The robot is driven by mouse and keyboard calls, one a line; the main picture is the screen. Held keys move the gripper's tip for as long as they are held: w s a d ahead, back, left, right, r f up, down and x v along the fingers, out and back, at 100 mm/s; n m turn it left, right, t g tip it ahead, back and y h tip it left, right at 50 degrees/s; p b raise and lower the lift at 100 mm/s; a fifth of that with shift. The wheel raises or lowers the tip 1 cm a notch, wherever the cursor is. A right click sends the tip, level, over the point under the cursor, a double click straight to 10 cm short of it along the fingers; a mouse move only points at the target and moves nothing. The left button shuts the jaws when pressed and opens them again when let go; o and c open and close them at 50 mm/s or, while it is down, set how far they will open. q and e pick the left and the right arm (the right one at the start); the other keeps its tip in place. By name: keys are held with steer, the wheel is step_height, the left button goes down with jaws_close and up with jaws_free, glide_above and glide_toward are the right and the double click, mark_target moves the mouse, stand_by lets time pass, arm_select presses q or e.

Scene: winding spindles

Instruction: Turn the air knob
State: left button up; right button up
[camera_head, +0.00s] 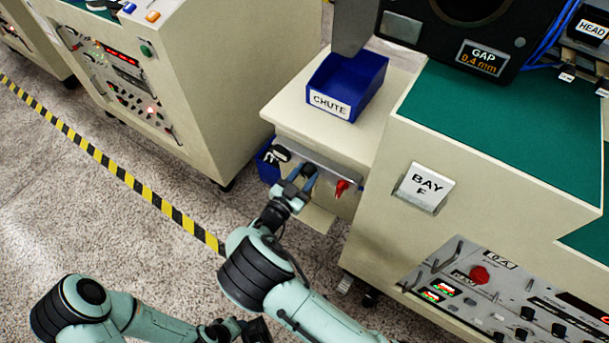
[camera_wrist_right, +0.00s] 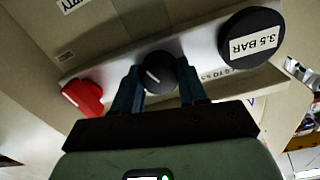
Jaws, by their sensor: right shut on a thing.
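The air knob (camera_wrist_right: 160,72) is a round black knob with a white pointer line. It sits on a pale metal strip (camera_wrist_right: 200,48) on the front of the cabinet below the chute. My right gripper (camera_head: 299,181) reaches this strip, and its blue fingers are closed on both sides of the knob in the right wrist view. In the head view the fingers hide the knob. My left gripper (camera_head: 240,331) is low at the bottom edge, away from the cabinet, and its fingers are not clear.
A red knob (camera_head: 342,187) and a black gauge labelled 3.5 BAR (camera_wrist_right: 250,38) flank the air knob. A blue chute bin (camera_head: 367,88) stands above. A BAY F cabinet (camera_head: 400,150) stands to the right. Floor with a striped line (camera_head: 110,165) is clear at left.

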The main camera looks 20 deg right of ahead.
arm_select(q)
steer(key=shift+w+a+f, duration=0.15)
steer(key=shift+w+f, duration=0.1)
steer(key=shift+w, duration=0.1)
arm_select(e)
steer(key=shift+m, duration=1.3)
steer(key=o, duration=1.1)
steer(key=shift+c, duration=0.2)
arm_select(q)
steer(key=shift+s+d+r+p, duration=0.25)
steer(key=shift+s+r, duration=0.15)
steer(key=shift+s, duration=0.15)
steer(key=shift+s+d+r+p, duration=0.25)
steer(key=shift+s+r, duration=0.15)
steer(key=shift+s, duration=0.1)
arm_select(e)
steer(key=v, duration=1.3)
steer(key=shift+s+a, duration=0.15)
steer(key=shift+a, duration=0.05)
